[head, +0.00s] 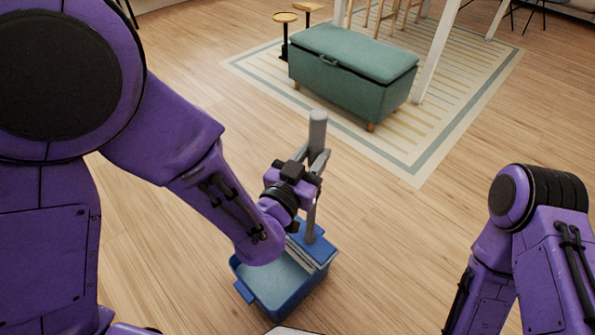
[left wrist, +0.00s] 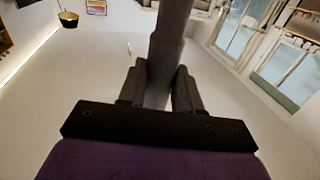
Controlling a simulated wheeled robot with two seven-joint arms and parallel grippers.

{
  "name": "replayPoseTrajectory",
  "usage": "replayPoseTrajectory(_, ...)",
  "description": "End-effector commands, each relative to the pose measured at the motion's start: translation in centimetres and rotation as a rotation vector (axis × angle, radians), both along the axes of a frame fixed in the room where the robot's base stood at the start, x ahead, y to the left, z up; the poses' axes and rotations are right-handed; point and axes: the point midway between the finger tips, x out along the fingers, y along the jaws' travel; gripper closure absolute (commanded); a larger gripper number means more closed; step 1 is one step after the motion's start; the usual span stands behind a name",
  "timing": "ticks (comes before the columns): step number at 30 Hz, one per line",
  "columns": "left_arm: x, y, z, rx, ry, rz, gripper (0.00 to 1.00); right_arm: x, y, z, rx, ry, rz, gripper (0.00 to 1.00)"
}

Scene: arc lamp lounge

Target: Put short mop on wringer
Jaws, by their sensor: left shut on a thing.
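The short mop is a grey upright pole (head: 317,132) with a thicker grip at its top. Its lower end goes down to the blue wringer (head: 318,250) at the back right of a blue bucket (head: 265,288). The mop head is hidden or cannot be told from the wringer. My left gripper (head: 316,170) is shut around the pole below the thick grip, above the wringer. In the left wrist view the pole (left wrist: 168,45) runs up between the two fingers (left wrist: 160,88). My right gripper is not in view; only my right arm shows.
A green storage bench (head: 345,85) stands on a striped rug (head: 405,150) behind the bucket. Small round side tables (head: 285,18) and white table legs (head: 440,50) stand farther back. The wooden floor around the bucket is clear.

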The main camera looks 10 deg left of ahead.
Motion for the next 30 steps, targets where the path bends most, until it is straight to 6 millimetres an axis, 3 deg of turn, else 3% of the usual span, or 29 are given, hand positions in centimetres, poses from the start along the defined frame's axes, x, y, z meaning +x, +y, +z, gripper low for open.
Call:
replayPoseTrajectory(6, 2.8, 2.3, -3.7, -0.001, 0.001, 0.002, 1.00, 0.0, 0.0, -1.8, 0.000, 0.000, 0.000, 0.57)
replayPoseTrajectory(11, 4.1, 3.3, -5.4, 0.000, 0.000, 0.000, 1.00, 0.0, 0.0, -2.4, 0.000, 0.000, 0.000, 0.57)
replayPoseTrajectory(24, 5.0, 4.0, -9.6, 0.000, 0.000, -0.001, 1.00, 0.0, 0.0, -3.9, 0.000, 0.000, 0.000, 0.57)
replayPoseTrajectory(30, 5.0, 4.1, -9.6, -0.002, -0.002, 0.000, 1.00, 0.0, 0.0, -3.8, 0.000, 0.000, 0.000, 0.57)
